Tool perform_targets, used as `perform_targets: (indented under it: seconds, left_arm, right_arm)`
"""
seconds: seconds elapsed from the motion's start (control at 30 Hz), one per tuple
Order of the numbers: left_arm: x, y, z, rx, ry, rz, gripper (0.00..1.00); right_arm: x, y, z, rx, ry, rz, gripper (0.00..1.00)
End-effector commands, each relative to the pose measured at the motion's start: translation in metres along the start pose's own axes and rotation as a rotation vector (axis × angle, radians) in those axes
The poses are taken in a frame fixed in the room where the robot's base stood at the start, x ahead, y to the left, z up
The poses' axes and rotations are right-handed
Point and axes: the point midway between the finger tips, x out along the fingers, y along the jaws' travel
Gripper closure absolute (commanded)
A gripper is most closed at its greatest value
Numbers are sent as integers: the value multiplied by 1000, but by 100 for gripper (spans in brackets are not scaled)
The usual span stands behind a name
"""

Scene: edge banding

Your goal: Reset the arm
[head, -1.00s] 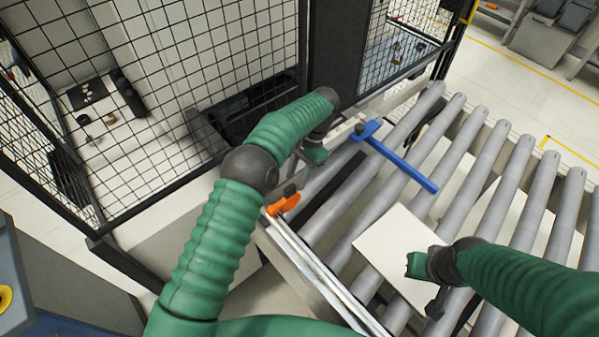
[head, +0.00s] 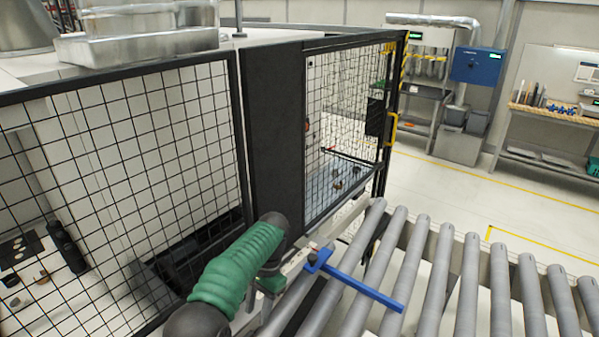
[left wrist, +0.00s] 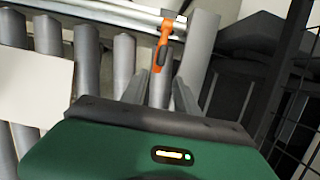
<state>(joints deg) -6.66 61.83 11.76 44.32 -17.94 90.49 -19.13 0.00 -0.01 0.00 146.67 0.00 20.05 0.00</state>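My left arm comes in at the bottom of the head view, and its gripper (head: 272,284) hangs low beside the roller conveyor, mostly hidden behind the green arm. In the left wrist view the two grey fingers of this gripper (left wrist: 160,97) stand apart with nothing held between them. An orange-handled clamp (left wrist: 163,45) lies beyond the fingertips on the conveyor edge, apart from them. My right gripper is not in view.
The roller conveyor (head: 435,270) fills the lower right, with a blue bar (head: 365,288) across it. A white panel (left wrist: 30,90) lies on the rollers. A black mesh fence (head: 130,170) stands close at the left. Open floor (head: 470,195) lies behind the conveyor.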

Motion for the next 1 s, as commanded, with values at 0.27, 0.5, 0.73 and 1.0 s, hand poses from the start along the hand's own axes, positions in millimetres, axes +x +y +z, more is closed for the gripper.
perform_targets:
  seconds: [0.27,0.5,0.73,1.0]
  left_arm:
    - [9,12,38,-113,161,-19,64]
    - [37,32,98,-283,302,-1,64]
    - [78,62,170,-491,434,28,64]
    - [105,84,212,-625,511,46,64]
  right_arm:
    - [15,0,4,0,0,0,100]
    - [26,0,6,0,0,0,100]
    - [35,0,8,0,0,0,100]
    - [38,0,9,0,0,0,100]
